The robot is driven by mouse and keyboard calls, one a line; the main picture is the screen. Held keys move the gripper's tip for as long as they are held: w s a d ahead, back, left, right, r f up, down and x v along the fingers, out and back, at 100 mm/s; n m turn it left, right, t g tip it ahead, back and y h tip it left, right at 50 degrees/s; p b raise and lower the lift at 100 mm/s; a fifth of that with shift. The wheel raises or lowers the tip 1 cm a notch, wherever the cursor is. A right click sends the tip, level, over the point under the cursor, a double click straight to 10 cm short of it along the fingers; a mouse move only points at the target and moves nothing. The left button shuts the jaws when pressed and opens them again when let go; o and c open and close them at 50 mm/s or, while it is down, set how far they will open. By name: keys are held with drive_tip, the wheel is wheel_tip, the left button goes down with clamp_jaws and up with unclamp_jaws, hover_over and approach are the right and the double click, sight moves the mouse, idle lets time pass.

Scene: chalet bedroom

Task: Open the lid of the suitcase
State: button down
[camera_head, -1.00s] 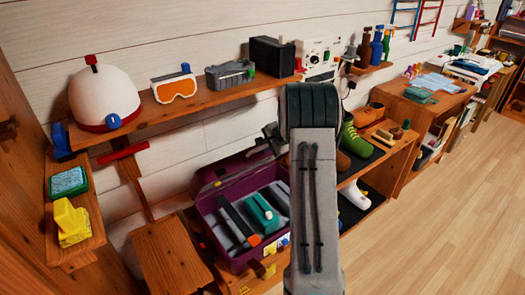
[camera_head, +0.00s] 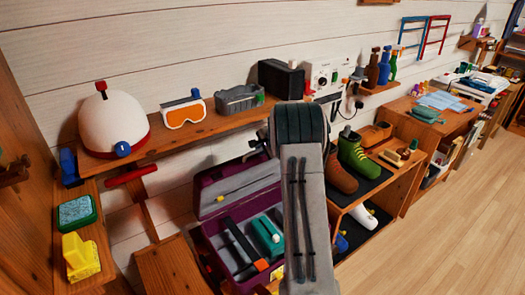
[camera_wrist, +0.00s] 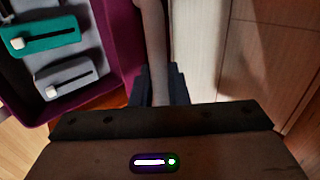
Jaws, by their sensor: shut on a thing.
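The purple suitcase (camera_head: 212,240) stands low against the wall, with grey, black and teal items inside. Its lid (camera_head: 240,187) is raised steeply and its grey lining faces me. The suitcase body (camera_wrist: 118,60) also shows at the left of the wrist view. In the wrist view my gripper (camera_wrist: 158,84) is shut on the lid's edge (camera_wrist: 152,40), a narrow strip between the two dark fingers. In the head view my arm hides the fingers and the right part of the suitcase.
A shoe rack (camera_head: 385,190) with boots stands close on the right. A wooden stool (camera_head: 168,268) is at the left. The floor at right is clear.

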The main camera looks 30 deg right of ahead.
drive_tip(key=shift+d, duration=0.1)
drive_tip(key=c, duration=1.8)
unclamp_jaws()
drive_tip(key=shift+o, duration=0.2)
drive_tip(key=shift+r, duration=0.1)
drive_tip(key=b+v, duration=0.3)
drive_tip(key=v, duration=1)
drive_tip(key=shift+s+r, duration=0.2)
drive_tip(key=shift+s, duration=0.1)
